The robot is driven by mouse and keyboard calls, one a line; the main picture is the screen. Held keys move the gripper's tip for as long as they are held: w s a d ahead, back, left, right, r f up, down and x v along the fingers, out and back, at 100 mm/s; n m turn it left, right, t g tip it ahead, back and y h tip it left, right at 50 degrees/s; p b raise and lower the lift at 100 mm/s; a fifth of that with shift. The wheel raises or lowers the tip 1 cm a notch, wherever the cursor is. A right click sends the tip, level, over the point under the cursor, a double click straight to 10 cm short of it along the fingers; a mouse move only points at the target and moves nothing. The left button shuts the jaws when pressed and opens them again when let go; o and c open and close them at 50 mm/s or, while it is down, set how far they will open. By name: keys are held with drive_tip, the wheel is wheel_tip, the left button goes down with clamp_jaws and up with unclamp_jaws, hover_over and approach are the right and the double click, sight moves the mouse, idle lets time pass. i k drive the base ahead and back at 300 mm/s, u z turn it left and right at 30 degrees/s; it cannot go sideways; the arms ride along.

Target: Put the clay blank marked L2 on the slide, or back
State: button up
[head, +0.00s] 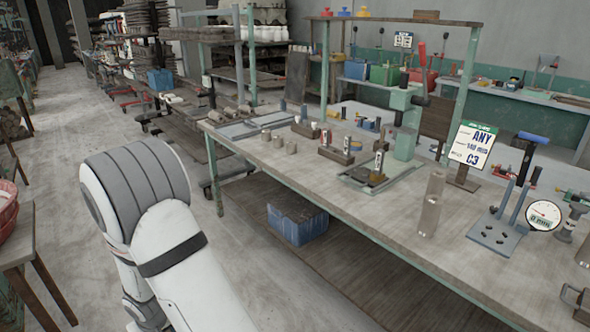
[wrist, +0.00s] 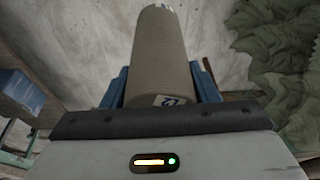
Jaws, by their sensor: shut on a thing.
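In the wrist view a grey-brown clay cylinder (wrist: 160,50) sits between the blue fingers of my gripper (wrist: 163,85), which is shut on it. A small white label near its lower end is partly cut off and upside down; it looks like L2, but I cannot be sure. The head view does not show my gripper or the held blank. On the long bench in the head view stands a flat green-edged plate (head: 352,183) with a small upright device on it. A flat grey tray (head: 236,131) lies at the bench's left end. I cannot tell which part is the slide.
The bench (head: 330,205) also bears several small clay blocks (head: 278,142), a tall metal block (head: 431,205), a sign (head: 472,145) reading ANY 140 mm C3, a peg stand (head: 492,238) and a dial gauge (head: 543,215). A blue crate (head: 297,220) is beneath.

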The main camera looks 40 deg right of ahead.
sight(364, 172)
drive_tip(key=i, duration=1.25)
drive_tip(key=z, duration=0.05)
